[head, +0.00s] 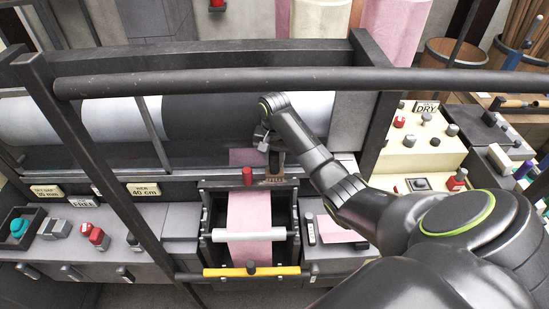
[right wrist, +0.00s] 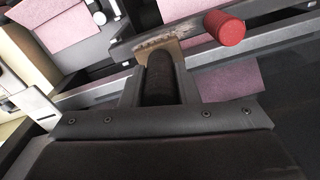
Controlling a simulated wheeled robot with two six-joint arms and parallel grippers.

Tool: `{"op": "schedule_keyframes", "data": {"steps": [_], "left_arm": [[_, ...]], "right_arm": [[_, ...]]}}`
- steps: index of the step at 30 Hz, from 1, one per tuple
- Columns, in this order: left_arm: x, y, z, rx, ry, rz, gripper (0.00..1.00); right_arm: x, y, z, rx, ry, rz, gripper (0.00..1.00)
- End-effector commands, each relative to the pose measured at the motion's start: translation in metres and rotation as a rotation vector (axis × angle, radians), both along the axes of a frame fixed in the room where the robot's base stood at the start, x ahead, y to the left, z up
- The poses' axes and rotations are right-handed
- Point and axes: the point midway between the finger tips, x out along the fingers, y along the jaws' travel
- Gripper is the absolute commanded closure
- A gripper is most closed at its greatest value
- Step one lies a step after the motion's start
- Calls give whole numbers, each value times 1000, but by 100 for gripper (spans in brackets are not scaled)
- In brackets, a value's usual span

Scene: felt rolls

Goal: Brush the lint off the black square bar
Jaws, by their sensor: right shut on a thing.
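My right gripper (head: 276,157) reaches in over the front of the machine. In the right wrist view its fingers (right wrist: 158,88) are shut on the dark handle of a brush (right wrist: 157,56) with a tan head. The brush head is at the black square bar (right wrist: 188,38), left of a red knob (right wrist: 225,28). Pale, brownish flecks, perhaps lint or bristles, show there; I cannot tell which. In the head view the bar (head: 222,185) crosses the top of a small frame, with the red knob (head: 247,177) above it. My left gripper is not in view.
A dark rail (head: 200,86) crosses in front of large rollers. Control panels with knobs stand on both sides.

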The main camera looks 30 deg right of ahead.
Motion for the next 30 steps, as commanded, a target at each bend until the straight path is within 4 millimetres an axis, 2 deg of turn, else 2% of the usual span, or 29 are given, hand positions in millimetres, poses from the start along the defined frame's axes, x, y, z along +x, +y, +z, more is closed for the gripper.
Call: {"op": "schedule_keyframes", "data": {"steps": [20,30], "left_arm": [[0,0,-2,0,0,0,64],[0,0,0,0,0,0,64]], "right_arm": [[-1,1,-8,0,0,0,95],[-18,11,-6,0,-1,0,95]]}}
